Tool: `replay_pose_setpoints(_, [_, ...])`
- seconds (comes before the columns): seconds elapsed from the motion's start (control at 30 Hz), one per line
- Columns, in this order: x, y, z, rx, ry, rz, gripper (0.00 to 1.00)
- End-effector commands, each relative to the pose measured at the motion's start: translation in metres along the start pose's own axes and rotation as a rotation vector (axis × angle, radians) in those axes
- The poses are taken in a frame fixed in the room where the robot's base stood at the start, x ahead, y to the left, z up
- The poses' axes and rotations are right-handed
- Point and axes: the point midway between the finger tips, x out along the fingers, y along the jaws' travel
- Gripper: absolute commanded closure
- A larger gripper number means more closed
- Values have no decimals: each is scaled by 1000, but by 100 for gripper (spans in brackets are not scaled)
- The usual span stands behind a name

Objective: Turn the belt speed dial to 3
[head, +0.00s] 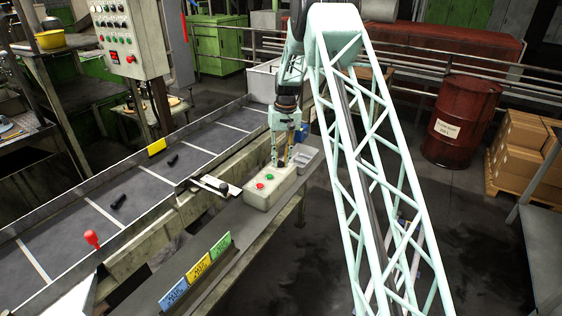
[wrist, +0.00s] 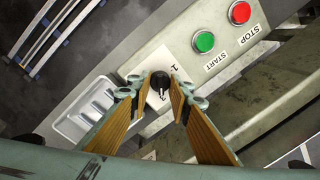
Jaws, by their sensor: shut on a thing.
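The belt speed dial (wrist: 160,84) is a small black knob with a light pointer mark, on a pale control box (head: 270,186). In the wrist view digits are printed around it, partly hidden by the fingers; I cannot tell for sure which one the pointer meets. My gripper (wrist: 160,92) points down at the box, its two wood-coloured finger pads shut on the dial from both sides. In the head view my gripper (head: 280,163) is at the far end of the box, and the dial is hidden there.
A green START button (wrist: 204,42) and a red STOP button (wrist: 240,12) sit on the same box. A grey tray (wrist: 88,108) lies beside it. The conveyor belt (head: 150,180) with dark bolts runs to the left. A red drum (head: 463,120) stands at right.

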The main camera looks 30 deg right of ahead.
Motion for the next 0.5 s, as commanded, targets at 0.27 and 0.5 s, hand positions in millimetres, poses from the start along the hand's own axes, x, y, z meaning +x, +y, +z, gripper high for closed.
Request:
replay_pose_setpoints(0.27, [0, 0, 0, -91, -7, 0, 92])
replay_pose_setpoints(0.5, [0, 0, 0, -110, -8, 0, 92])
